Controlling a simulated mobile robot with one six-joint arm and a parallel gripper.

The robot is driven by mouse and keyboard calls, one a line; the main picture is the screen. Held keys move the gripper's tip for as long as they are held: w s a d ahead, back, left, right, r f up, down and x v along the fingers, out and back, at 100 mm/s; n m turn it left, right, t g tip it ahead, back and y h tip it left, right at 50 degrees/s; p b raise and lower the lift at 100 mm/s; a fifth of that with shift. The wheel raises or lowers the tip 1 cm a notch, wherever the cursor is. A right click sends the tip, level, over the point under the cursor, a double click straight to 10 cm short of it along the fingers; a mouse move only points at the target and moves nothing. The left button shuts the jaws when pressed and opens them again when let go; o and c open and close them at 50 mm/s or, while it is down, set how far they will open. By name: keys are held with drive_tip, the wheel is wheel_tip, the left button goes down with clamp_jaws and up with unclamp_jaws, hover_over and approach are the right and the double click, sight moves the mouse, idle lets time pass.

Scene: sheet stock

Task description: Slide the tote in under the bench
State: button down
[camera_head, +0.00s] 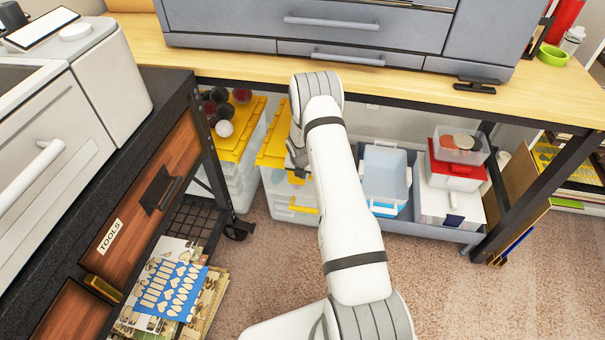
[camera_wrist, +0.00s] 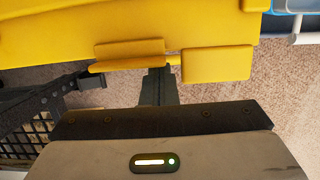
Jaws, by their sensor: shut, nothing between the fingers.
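The tote (camera_head: 278,196) is a whitish box with a yellow lid and a yellow front handle, standing on the carpet below the bench (camera_head: 400,88). My arm covers its right side in the head view. Its yellow lid (camera_wrist: 60,30) fills the top of the wrist view, with front latch tabs hanging down. My gripper (camera_wrist: 158,84) is shut and empty, its fingertips at the lid's front edge between the tabs. I cannot tell whether they touch. In the head view my gripper is mostly hidden behind my arm, over the tote.
Another yellow-lidded tote (camera_head: 240,178) with balls on top stands close on the left. A grey tray (camera_head: 440,232) with bins and boxes stands to the right. A dark tool cabinet (camera_head: 130,205) and a wire rack bound the left. Carpet (camera_head: 475,300) in front right is clear.

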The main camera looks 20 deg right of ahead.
drive_tip(key=s+a+r+p, duration=0.1)
drive_tip(key=s+r, duration=0.1)
drive_tip(key=r, duration=0.3)
drive_tip(key=s+a+r+p, duration=0.1)
drive_tip(key=s+a+r, duration=0.1)
drive_tip(key=r, duration=0.3)
drive_tip(key=shift+s+a, duration=0.25)
drive_tip(key=shift+s, duration=0.4)
drive_tip(key=s+a+r+m+p, duration=0.2)
drive_tip(key=s+r+m, duration=0.25)
drive_tip(key=r, duration=0.65)
drive_tip(key=s+a+r+m+p, duration=0.1)
drive_tip(key=s+r+m+p, duration=0.3)
drive_tip(key=r, duration=0.6)
drive_tip(key=s+a+r+m+p, duration=0.1)
drive_tip(key=s+a+r+m, duration=0.15)
drive_tip(key=r+m, duration=0.6)
drive_tip(key=s+a+r+m+p, duration=0.2)
drive_tip(key=s+r+m, duration=0.4)
drive_tip(key=s+r, duration=0.3)
drive_tip(key=s+a+r+m+y+p, duration=0.1)
drive_tip(key=s+r+m+p, duration=0.3)
drive_tip(key=s+r, duration=0.5)
drive_tip(key=s+a+m, duration=0.1)
drive_tip(key=s+m, duration=0.1)
drive_tip(key=s, duration=0.2)
drive_tip(key=shift+a+r, duration=0.2)
drive_tip(key=shift+a, duration=0.15)
